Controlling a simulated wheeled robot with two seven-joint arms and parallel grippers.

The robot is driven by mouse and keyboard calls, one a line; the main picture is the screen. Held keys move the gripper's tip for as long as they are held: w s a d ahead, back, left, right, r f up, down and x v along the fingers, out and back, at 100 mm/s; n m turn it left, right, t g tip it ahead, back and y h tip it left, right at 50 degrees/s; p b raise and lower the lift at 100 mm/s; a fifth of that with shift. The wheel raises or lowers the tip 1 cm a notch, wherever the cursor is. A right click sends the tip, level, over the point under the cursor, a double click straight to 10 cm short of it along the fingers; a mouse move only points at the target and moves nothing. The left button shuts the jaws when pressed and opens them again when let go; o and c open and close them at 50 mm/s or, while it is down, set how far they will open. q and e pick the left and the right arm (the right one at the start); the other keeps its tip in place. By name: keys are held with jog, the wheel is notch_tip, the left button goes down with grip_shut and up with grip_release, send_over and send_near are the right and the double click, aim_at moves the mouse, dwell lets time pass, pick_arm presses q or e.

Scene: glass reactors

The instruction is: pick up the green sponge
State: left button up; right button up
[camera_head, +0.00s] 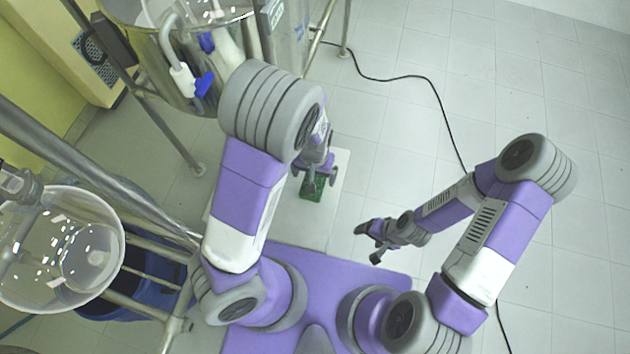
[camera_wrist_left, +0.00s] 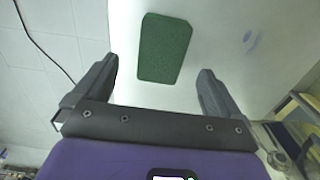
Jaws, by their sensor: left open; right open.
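The green sponge (camera_head: 312,188) lies on a white surface (camera_head: 335,185) in the head view, partly hidden by my left gripper (camera_head: 317,176). In the left wrist view the whole sponge (camera_wrist_left: 165,48) shows as a flat green rectangle on the white surface (camera_wrist_left: 225,60). It lies ahead of and between the two fingers of my left gripper (camera_wrist_left: 158,88), which is open and empty. The sponge appears beyond the fingertips, apart from both. My right gripper (camera_head: 367,243) is open and empty, off to the right of the white surface.
A glass reactor (camera_head: 185,50) on a metal frame stands at the upper left. Another clear vessel (camera_head: 60,250) stands at the lower left, beside a blue container (camera_head: 140,290). A black cable (camera_head: 440,105) runs across the tiled floor. The floor at the right is mostly clear.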

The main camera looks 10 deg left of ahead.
pick_arm(q)
jog(key=shift+s+f, duration=0.2)
jog(key=shift+f, duration=0.55)
jog(key=f, duration=0.1)
jog(key=f+b, duration=0.1)
jog(key=f, duration=0.2)
jog(key=shift+w+a+f+b, duration=0.1)
jog(key=shift+w+f+b, duration=0.2)
jog(key=shift+f+b, duration=0.1)
jog(key=shift+r, duration=0.1)
jog(key=shift+c, duration=0.3)
jog(key=c, duration=1.1)
notch_tip(320, 180, up, 10)
jog(key=p, duration=0.3)
jog(key=shift+c, duration=0.6)
